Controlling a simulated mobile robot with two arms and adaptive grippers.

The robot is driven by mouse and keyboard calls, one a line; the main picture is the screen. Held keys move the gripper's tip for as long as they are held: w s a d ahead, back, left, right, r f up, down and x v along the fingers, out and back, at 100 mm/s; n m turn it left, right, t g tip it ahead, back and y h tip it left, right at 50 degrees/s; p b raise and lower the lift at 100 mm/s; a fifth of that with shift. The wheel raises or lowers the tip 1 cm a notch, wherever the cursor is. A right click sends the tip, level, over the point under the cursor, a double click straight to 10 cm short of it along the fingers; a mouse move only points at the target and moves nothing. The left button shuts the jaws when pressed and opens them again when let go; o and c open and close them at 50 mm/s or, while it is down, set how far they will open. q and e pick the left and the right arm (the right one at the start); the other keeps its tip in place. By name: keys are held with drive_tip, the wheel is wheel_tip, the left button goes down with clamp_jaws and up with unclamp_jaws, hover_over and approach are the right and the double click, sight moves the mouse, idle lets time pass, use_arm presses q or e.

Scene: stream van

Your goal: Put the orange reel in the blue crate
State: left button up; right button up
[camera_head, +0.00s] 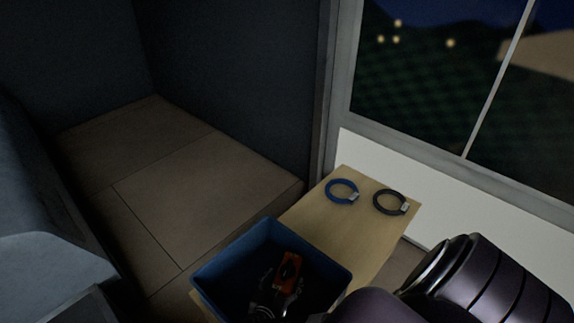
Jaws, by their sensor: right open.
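The blue crate (216,261) stands on the near end of a light wooden table, its open top facing up. The orange reel (289,269) shows inside the crate's outline, towards the right of its dark interior. My right gripper (270,303) is open and reaches over or into the crate, its metal fingers just below the reel in the picture. Whether a finger touches the reel, or whether the reel rests on the crate's bottom, is too dark to tell. My left gripper is out of view.
A blue ring (341,191) and a dark ring (390,202), each with a pale tag, lie on the wooden table (310,213) beyond the crate. A window (440,90) is behind at right. Brown floor (200,190) is clear at left; a grey-blue bulky form (50,250) fills the left edge.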

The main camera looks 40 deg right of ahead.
drive_tip(key=shift+v, duration=1.75)
drive_tip(key=shift+r, duration=0.1)
